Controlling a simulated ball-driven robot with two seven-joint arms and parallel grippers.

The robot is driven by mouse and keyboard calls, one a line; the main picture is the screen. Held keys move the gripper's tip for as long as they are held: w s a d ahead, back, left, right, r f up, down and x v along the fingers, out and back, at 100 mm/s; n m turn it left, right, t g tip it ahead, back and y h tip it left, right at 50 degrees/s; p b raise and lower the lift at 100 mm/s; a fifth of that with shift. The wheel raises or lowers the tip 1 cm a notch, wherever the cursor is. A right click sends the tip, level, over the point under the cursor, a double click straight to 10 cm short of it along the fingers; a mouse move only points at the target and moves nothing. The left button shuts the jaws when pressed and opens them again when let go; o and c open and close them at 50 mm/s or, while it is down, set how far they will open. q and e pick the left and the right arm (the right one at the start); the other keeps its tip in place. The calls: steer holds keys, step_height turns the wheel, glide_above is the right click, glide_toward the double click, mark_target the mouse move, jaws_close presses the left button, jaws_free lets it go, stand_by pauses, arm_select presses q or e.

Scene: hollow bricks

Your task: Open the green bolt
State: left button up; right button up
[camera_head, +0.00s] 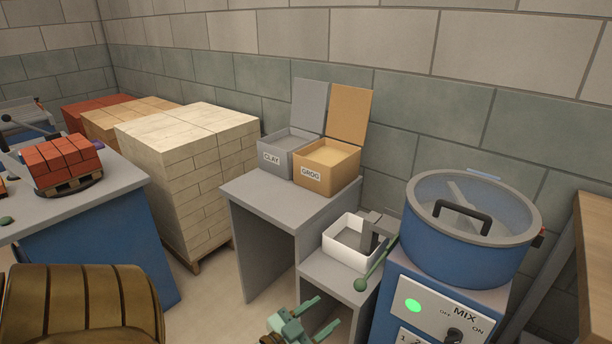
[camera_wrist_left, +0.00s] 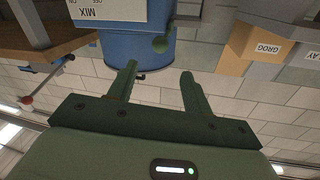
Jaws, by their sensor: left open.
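A green rod with a round green knob (camera_head: 360,284) slants down from the side of the blue mixer (camera_head: 462,250), in front of the white bin. It is the only green bolt-like part I make out here. The green knob also shows in the left wrist view (camera_wrist_left: 160,45), beyond my fingertips against the mixer drum. My left gripper (camera_head: 328,310) is open and empty, below and to the left of the knob and apart from it. Its two spread fingers also show in the left wrist view (camera_wrist_left: 160,72). My right gripper is not in view.
A white bin (camera_head: 346,256) with a grey part in it stands on a low grey stand left of the mixer. Clay (camera_head: 283,160) and grog (camera_head: 326,178) boxes with raised lids sit on a grey table. Pale bricks (camera_head: 190,165) are stacked behind. The mixer panel has a green light (camera_head: 413,306).

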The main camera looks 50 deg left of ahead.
arm_select(q)
steer(key=shift+s, duration=1.55)
